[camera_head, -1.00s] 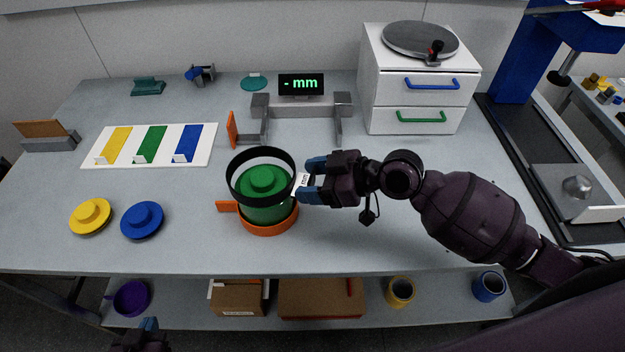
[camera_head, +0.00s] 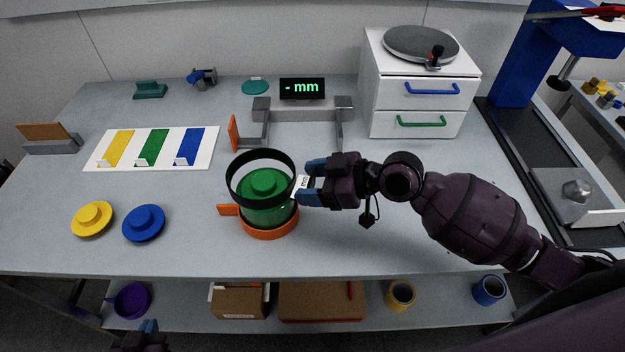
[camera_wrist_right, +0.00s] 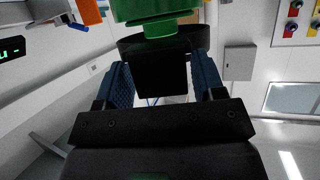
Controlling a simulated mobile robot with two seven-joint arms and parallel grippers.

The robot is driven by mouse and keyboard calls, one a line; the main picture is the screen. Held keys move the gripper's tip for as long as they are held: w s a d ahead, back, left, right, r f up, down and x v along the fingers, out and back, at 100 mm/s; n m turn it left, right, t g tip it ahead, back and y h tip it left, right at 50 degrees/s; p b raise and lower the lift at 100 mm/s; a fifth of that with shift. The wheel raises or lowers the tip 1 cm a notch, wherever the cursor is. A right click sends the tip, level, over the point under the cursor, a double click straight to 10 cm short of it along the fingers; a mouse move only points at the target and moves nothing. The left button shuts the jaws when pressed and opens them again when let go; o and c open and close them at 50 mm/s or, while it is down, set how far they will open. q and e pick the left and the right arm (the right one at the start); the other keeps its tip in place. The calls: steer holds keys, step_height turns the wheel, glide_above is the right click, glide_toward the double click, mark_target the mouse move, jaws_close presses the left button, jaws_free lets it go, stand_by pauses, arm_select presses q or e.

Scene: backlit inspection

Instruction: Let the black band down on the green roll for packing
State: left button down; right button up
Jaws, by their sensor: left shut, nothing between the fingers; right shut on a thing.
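The green roll (camera_head: 263,214) stands upright in an orange ring-shaped holder (camera_head: 268,232) on the table, its stepped top showing through the black band (camera_head: 262,154). The band is level and encircles the upper part of the roll; whether it touches the roll I cannot tell. My right gripper (camera_head: 306,182) is shut on the band's right side, by a tab with a white label. In the right wrist view the band's dark tab (camera_wrist_right: 160,75) sits between the blue fingers, with the green roll (camera_wrist_right: 155,12) beyond. My left gripper (camera_head: 149,326), at the bottom edge, is shut and empty.
Yellow (camera_head: 92,218) and blue (camera_head: 143,223) discs lie left of the roll. Behind stand a colour-striped board (camera_head: 214,142), a grey measuring frame with display (camera_head: 302,89) and a white drawer cabinet (camera_head: 417,101). A lower shelf (camera_head: 180,316) holds boxes and cups.

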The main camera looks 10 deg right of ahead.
arm_select(q)
steer(key=shift+w, duration=0.2)
arm_select(e)
steer(key=shift+f, duration=0.15)
arm_select(q)
steer(key=shift+w+d+f+b, duration=0.1)
steer(key=shift+w+f+b, duration=0.1)
steer(key=shift+b, duration=0.15)
arm_select(e)
steer(key=shift+f, duration=0.3)
arm_select(q)
steer(key=shift+f, duration=0.2)
arm_select(e)
steer(key=shift+f, duration=0.2)
steer(key=shift+f, duration=0.1)
steer(key=shift+f+b, duration=0.4)
steer(key=shift+b, duration=0.15)
arm_select(q)
steer(key=shift+s+f, duration=0.6)
steer(key=shift+f, duration=0.15)
steer(key=shift+w+r, duration=0.15)
steer(key=shift+w+r, duration=0.3)
steer(key=shift+w, duration=0.05)
arm_select(e)
steer(key=shift+r, duration=0.15)
arm_select(q)
steer(key=shift+s+f, duration=0.15)
